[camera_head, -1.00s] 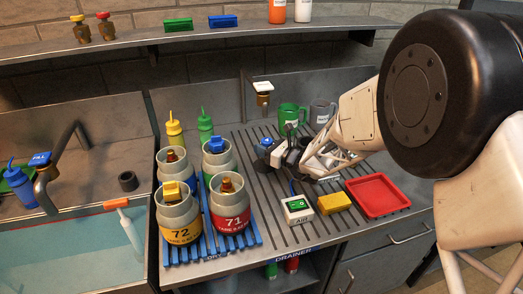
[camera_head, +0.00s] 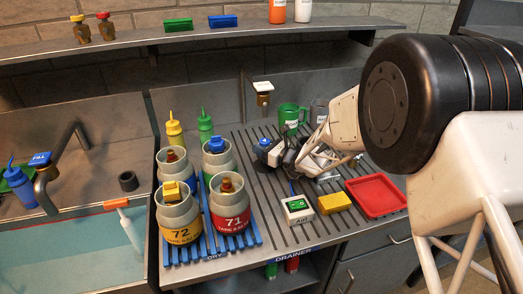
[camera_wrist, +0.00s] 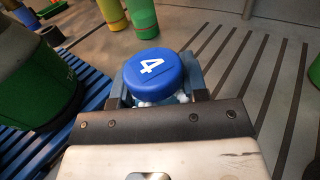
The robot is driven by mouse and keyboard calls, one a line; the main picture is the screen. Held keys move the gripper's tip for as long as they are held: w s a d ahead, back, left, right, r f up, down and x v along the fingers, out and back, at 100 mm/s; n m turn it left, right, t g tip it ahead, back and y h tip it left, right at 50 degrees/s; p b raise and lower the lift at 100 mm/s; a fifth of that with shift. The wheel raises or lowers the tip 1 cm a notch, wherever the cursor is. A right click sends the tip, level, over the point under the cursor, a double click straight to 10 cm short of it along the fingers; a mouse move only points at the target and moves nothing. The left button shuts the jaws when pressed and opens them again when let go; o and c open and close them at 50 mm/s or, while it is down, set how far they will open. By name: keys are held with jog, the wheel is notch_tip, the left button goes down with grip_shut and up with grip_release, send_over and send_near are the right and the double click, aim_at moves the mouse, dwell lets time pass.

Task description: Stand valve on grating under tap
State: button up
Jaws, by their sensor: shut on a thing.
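The valve with a round blue cap marked 4 (camera_wrist: 153,73) stands upright on the drainer, and its cap also shows in the head view (camera_head: 265,142). My gripper (camera_head: 272,151) is at it from the right, and in the wrist view my gripper (camera_wrist: 157,88) is shut on it, a finger on each side just below the cap. The valve's lower body is mostly hidden. A tap with a white top (camera_head: 263,88) hangs from the back wall above and behind the valve. The dark slotted drainer grating (camera_head: 262,205) spreads below the tap.
A white box (camera_head: 297,210), yellow sponge (camera_head: 334,202) and red tray (camera_head: 376,195) lie in front and right.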

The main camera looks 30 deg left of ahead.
jog(key=shift+f, duration=0.65)
jog(key=shift+f, duration=0.6)
jog(key=o, duration=1.1)
jog(key=shift+r, duration=0.15)
jog(key=shift+r, duration=0.45)
send_over(278, 172)
